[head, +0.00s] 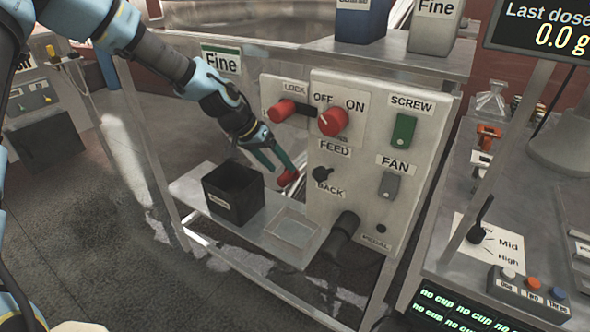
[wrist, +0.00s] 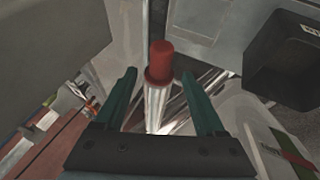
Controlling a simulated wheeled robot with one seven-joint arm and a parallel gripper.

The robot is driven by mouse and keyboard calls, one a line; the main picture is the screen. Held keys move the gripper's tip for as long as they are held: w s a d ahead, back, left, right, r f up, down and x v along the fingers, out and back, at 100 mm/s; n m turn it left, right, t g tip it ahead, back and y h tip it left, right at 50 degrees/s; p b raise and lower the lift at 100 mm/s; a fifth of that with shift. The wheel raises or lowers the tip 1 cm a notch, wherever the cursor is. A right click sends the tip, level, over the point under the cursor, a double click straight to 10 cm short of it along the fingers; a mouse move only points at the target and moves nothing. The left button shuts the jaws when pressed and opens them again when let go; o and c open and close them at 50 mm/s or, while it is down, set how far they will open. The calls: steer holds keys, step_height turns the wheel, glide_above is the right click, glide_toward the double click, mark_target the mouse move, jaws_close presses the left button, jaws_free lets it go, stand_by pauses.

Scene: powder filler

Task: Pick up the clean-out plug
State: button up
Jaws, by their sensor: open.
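The clean-out plug appears to be the red cap (head: 288,178) beside the control panel, below the red lock handle. In the wrist view the red cap (wrist: 160,60) lies ahead of the fingers, between the lines of the two tips, at the end of a shiny metal tube (wrist: 157,105). My gripper (head: 282,168) is open and empty, its teal fingers pointing down at the cap. In the wrist view my gripper (wrist: 158,75) has one finger on each side, with gaps to the cap. Whether the tips overlap its far end is hard to tell.
The control panel (head: 350,215) with a red knob (head: 334,121) stands close right of my gripper. A black bin (head: 233,193) and a clear tray (head: 291,231) sit on the shelf below. A table frame leg stands at left. Open floor lies at lower left.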

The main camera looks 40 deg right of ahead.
mark_target(285, 173)
steer(key=x, duration=0.3)
steer(key=shift+d+f, duration=0.2)
jaws_close()
stand_by(0.4)
